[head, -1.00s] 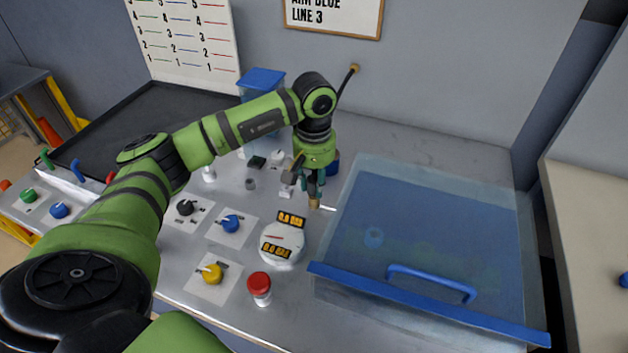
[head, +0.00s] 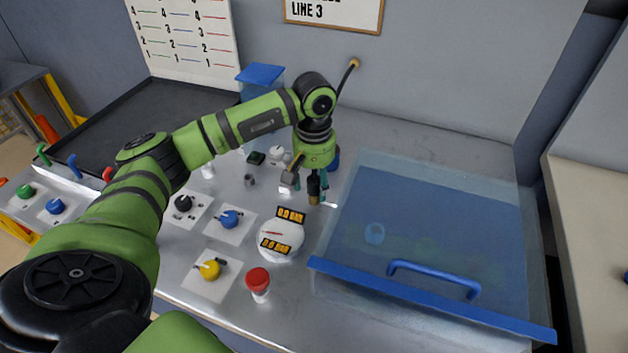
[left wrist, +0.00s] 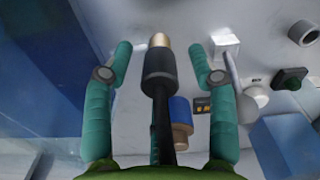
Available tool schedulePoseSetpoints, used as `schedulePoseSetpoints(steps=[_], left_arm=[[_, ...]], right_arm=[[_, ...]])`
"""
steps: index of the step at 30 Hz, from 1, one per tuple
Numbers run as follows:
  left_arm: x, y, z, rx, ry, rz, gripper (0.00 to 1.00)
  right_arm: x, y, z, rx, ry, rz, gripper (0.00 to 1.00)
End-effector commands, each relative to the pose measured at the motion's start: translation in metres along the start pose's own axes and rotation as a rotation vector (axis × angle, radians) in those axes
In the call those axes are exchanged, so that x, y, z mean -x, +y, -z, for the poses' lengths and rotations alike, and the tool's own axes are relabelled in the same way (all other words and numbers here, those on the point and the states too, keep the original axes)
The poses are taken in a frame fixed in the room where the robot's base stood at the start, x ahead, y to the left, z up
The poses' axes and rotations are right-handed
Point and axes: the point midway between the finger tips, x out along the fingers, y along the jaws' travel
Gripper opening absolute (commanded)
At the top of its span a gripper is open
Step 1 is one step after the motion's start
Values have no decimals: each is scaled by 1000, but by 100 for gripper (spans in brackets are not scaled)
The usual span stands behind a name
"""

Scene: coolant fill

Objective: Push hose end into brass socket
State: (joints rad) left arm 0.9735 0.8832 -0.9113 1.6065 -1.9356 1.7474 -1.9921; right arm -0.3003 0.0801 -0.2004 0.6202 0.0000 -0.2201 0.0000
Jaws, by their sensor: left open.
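The hose end (left wrist: 159,68) is a black sleeve with a brass tip; in the head view it points down between my fingers (head: 314,199). My left gripper (head: 317,186) is open, its teal fingers on either side of the hose end. In the left wrist view gaps show between the sleeve and both fingers of the gripper (left wrist: 161,62). A blue cylinder with a brass-coloured end (left wrist: 181,122) shows beside the hose. I cannot clearly make out the brass socket, nor whether the tip is in anything. My right gripper is out of view.
A clear blue-tinted cover (head: 440,230) with a blue handle (head: 432,281) stands right of the gripper. A round gauge (head: 282,240), a red-capped button (head: 258,283) and blue (head: 230,218) and yellow (head: 209,269) knobs lie in front. A blue-lidded container (head: 261,75) stands behind my arm.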

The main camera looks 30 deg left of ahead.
Motion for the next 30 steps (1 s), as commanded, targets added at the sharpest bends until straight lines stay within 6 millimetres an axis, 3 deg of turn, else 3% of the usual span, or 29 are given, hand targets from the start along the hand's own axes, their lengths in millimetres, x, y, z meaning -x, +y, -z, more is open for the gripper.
schedulePoseSetpoints(steps=[7, 15, 21, 30], left_arm=[[19, 1, 1, 0, 3, -2, 58], [76, 1, 1, -1, 4, -3, 58], [108, 0, 1, 0, 1, -2, 58], [120, 0, 0, 1, -1, 0, 58]], right_arm=[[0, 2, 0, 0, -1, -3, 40], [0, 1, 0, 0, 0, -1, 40], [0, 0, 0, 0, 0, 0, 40], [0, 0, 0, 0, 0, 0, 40]])
